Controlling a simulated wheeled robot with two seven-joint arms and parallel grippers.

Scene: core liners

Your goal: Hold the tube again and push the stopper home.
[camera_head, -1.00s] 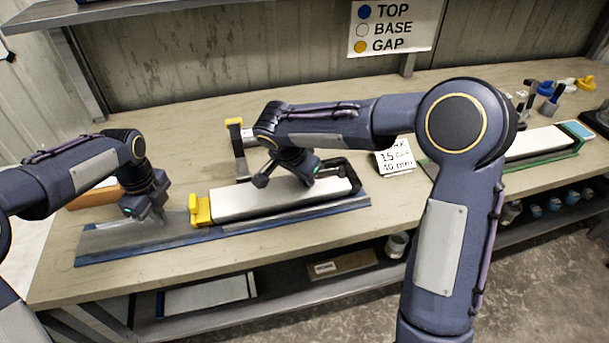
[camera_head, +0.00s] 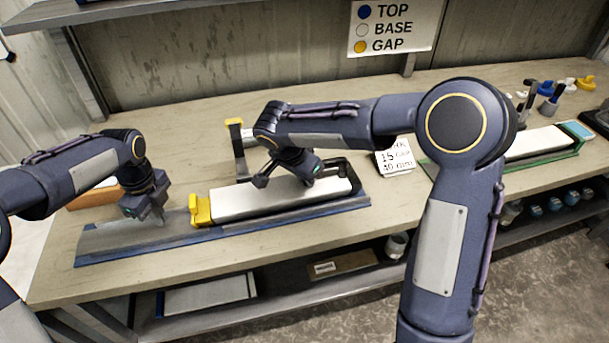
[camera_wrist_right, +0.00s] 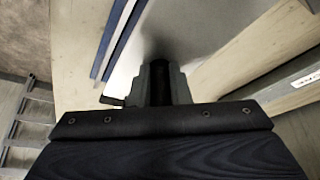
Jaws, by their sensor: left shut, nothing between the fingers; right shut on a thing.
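A white tube (camera_head: 268,198) lies lengthwise in a grey tray with blue edges (camera_head: 290,222) on the bench. A yellow stopper (camera_head: 201,210) sits at the tube's left end; I cannot tell how deep it is seated. My left gripper (camera_head: 154,218) is shut and empty, low over the bare left part of the tray, left of the stopper and apart from it. My right gripper (camera_head: 290,182) is shut on the tube near its middle, from above. The right wrist view shows its fingers (camera_wrist_right: 160,85) against the pale tube (camera_wrist_right: 195,40), their tips partly hidden in shadow.
A frame with a yellow top (camera_head: 234,122) stands behind the tube. A handwritten card (camera_head: 394,156) is to the right. Another white tube in a green tray (camera_head: 545,152) lies further right, near blue and yellow stoppers (camera_head: 586,83). A colour-key sign (camera_head: 394,27) hangs behind.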

